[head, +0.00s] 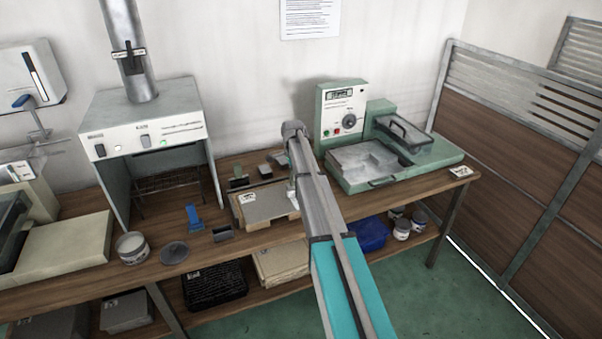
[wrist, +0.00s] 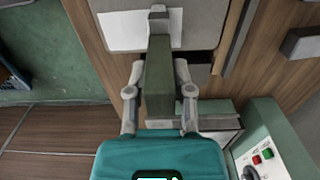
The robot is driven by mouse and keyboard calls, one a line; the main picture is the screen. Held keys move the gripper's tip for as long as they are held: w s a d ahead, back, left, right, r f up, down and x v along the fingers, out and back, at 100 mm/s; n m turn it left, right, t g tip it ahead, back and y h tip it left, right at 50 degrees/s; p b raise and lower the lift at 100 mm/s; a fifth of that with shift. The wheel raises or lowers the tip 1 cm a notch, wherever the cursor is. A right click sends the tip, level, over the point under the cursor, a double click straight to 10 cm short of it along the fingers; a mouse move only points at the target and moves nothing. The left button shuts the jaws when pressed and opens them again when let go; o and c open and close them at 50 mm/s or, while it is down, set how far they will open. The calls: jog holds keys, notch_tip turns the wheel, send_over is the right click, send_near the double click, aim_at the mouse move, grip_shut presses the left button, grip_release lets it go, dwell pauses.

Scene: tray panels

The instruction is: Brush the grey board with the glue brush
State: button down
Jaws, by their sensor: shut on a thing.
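The grey board (head: 268,203) lies in a shallow light tray on the bench, a white label at its left end. Its grey surface and white label also show at the top of the wrist view (wrist: 205,32). My gripper (head: 292,192) is over the board's right end in the head view. In the wrist view my gripper (wrist: 158,92) is shut on a dark green block-like handle (wrist: 158,75) with a narrow grey end, which I take for the glue brush. Its bristles are not visible, and I cannot tell whether it touches the board.
A green machine (head: 395,165) stands close on the right. Small blocks (head: 266,171) lie behind the board. A fume hood (head: 145,120) stands at the left.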

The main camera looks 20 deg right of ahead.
jog(key=shift+a, duration=0.7)
jog(key=shift+a, duration=1.85)
jog(key=shift+a, duration=0.1)
jog(key=shift+a, duration=1.75)
jog(key=shift+a, duration=1.85)
jog(key=shift+a, duration=0.15)
jog(key=shift+a, duration=1.75)
